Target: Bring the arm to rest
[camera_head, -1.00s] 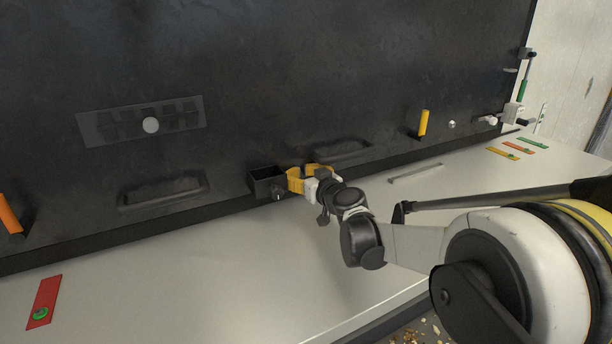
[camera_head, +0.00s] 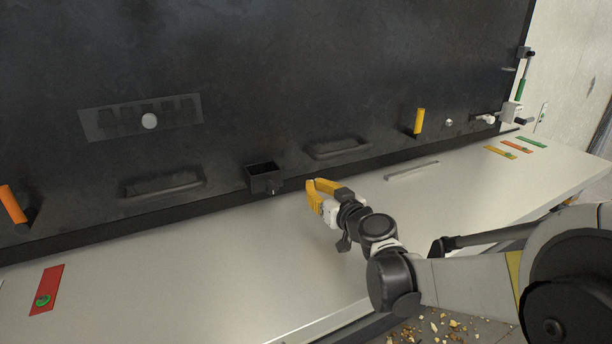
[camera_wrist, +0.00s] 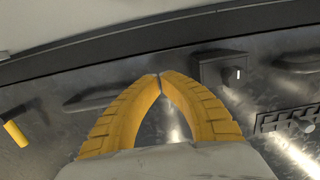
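My gripper (camera_head: 311,184) has yellow fingers and hangs over the light worktop, in front of the dark panel, just right of a small black open-topped box (camera_head: 264,178). In the wrist view my gripper's fingertips (camera_wrist: 160,76) meet, with nothing seen between them. The black box also shows in the wrist view (camera_wrist: 221,69), apart from the fingers. My arm reaches in from the right, bent at the wrist.
The dark panel carries recessed handles (camera_head: 337,148), an orange grip (camera_head: 12,205) and a yellow grip (camera_head: 420,121). A red tag (camera_head: 46,290) lies on the worktop (camera_head: 200,285) at left; coloured tags lie far right. The worktop's middle is clear.

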